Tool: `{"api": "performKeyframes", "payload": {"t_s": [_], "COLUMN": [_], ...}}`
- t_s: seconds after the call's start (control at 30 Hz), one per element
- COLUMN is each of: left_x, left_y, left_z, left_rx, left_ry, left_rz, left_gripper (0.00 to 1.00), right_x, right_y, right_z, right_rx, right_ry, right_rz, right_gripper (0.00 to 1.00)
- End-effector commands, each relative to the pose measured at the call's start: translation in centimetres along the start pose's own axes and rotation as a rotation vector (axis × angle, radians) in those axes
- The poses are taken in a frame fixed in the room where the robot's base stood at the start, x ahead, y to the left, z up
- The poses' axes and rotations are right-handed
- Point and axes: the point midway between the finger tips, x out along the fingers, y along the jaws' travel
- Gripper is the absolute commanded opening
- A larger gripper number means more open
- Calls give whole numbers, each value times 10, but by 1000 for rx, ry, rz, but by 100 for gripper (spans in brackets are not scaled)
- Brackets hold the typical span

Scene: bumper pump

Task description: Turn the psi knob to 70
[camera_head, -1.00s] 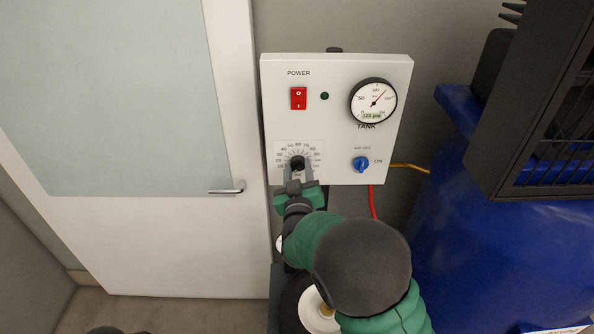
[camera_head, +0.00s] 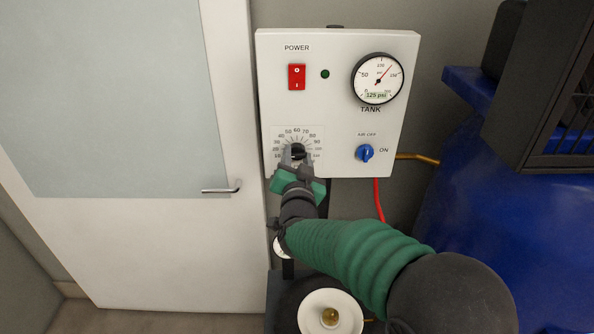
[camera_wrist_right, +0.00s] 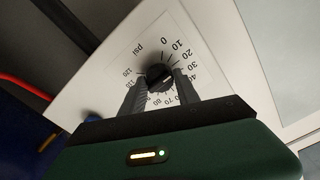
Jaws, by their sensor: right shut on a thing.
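The black psi knob (camera_head: 297,151) sits at the lower left of the white control panel (camera_head: 345,115), in the middle of its printed dial scale (camera_head: 305,136). My right gripper (camera_head: 297,158) reaches up from below and is shut on the knob. In the right wrist view the knob (camera_wrist_right: 159,75) sits between the two grey fingertips (camera_wrist_right: 160,85). Its pointer direction is hard to make out, and the fingers hide part of the scale. My left gripper is not in view.
The panel also has a red power switch (camera_head: 297,77), a dark green lamp (camera_head: 325,74), a tank gauge (camera_head: 378,78) reading 125 psi and a blue air knob (camera_head: 365,153). A white door (camera_head: 140,240) is at left, a blue tank (camera_head: 500,220) at right.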

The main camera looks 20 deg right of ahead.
Motion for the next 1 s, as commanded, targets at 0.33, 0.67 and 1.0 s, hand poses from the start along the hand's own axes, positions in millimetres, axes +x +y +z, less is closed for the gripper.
{"api": "performKeyframes", "payload": {"t_s": [0.33, 0.67, 1.0], "left_x": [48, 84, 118], "left_y": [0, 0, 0], "left_z": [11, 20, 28], "left_rx": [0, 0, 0], "left_ry": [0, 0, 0], "left_rz": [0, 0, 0], "left_gripper": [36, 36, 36], "right_x": [0, 0, 0], "right_y": [3, 4, 4], "right_z": [6, 5, 5], "right_rx": [327, 641, 963], "right_ry": [1, 2, 1], "right_rz": [-1, -1, 0], "right_gripper": [0, 0, 0]}}
